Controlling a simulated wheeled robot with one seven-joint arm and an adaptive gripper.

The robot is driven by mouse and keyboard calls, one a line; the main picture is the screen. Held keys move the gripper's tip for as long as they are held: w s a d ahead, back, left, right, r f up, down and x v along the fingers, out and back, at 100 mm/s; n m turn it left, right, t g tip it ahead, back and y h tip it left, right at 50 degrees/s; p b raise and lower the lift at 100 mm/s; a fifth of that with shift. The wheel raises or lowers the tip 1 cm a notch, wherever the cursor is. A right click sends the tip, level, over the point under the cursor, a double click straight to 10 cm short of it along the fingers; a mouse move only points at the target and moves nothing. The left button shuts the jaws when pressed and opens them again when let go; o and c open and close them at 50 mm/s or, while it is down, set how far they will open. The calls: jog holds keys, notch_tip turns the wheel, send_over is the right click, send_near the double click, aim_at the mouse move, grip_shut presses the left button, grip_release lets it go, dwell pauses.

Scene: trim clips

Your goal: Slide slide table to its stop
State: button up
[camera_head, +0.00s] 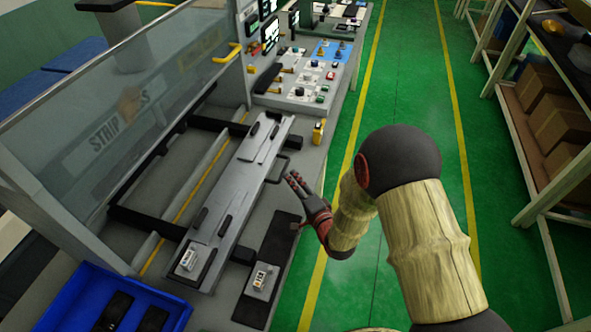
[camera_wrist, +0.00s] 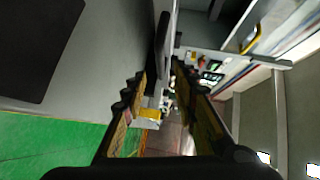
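The slide table (camera_head: 232,197) is a long grey plate lying across dark rails in the machine, in the head view. Its dark loop handle (camera_head: 284,167) stands out on the right side; a dark upright bar, seemingly this handle (camera_wrist: 162,45), shows ahead of the fingers in the wrist view. My gripper (camera_head: 292,181) is just right of the handle. In the wrist view my gripper (camera_wrist: 158,72) has its two fingers apart, with nothing clearly held. The bar overlaps the gap between the tips; I cannot tell whether they touch it.
A blue bin (camera_head: 183,314) is at lower left. A black mat (camera_head: 285,228) with a small part lies beside the plate. A yellow box (camera_head: 319,131) sits beyond the handle. The green aisle on the right is clear.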

aim_at(284, 169)
jog(key=shift+b+x, duration=0.55)
jog(key=shift+x, duration=3.3)
jog(key=shift+c, duration=1.4)
jog(key=c, duration=0.4)
grip_shut()
